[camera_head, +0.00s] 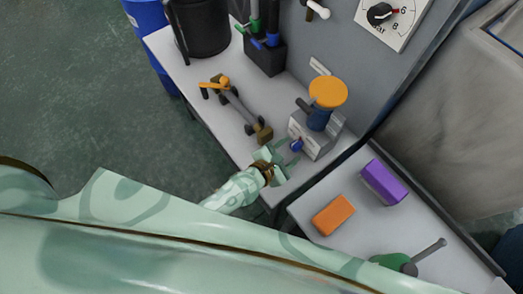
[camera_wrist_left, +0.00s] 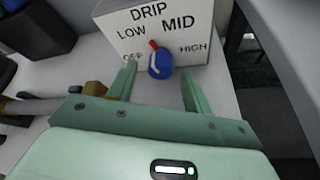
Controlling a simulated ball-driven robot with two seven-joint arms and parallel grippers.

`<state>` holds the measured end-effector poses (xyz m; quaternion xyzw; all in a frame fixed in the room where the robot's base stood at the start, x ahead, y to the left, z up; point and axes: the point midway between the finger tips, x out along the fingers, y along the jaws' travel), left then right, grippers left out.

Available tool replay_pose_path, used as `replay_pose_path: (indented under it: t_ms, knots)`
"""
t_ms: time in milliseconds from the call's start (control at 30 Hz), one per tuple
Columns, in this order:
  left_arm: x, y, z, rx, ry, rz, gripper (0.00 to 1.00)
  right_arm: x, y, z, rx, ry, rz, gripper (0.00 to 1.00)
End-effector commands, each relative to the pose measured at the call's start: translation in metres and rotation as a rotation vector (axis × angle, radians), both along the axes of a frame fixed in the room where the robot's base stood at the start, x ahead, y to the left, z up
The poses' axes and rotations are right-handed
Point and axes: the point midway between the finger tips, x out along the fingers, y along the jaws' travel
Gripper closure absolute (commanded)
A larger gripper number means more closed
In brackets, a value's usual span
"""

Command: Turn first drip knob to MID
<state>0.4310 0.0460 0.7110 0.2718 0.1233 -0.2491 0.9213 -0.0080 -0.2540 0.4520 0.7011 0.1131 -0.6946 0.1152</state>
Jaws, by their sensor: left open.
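The drip knob (camera_wrist_left: 160,64) is blue with a red pointer tip, on the front of a pale box (camera_wrist_left: 112,22) labelled DRIP, OFF, LOW, MID and HIGH. The pointer aims up and slightly left, between LOW and MID. In the head view the blue knob (camera_head: 296,145) faces my left gripper (camera_head: 284,158). In the left wrist view, the open fingers of my left gripper (camera_wrist_left: 159,72) stand on either side of the knob, with a gap visible at each side. My right gripper is not in view.
A grey-and-orange tool (camera_head: 236,103) lies left on the bench. A dark holder (camera_head: 265,57) stands behind. Orange (camera_head: 333,214) and purple (camera_head: 384,182) blocks lie on the right surface.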

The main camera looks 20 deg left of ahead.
Motion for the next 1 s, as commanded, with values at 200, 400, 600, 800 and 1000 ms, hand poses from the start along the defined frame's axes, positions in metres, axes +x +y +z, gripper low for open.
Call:
replay_pose_path:
  t_ms: [200, 400, 600, 800, 1000]
  knots:
    - [-0.048, 0.022, 0.024, 0.004, 0.0, -0.003, 0.5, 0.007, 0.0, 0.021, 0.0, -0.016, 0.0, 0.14]
    - [-0.093, 0.043, 0.041, 0.003, 0.001, -0.003, 0.5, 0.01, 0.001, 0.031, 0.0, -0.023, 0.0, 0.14]
    - [-0.119, 0.055, 0.052, 0.002, 0.001, -0.002, 0.5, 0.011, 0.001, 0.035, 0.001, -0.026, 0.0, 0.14]
    - [-0.127, 0.058, 0.054, 0.0, 0.001, -0.001, 0.5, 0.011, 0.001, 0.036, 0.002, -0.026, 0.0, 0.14]
    - [-0.127, 0.058, 0.054, 0.0, 0.001, 0.0, 0.5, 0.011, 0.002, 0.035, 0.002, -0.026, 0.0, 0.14]
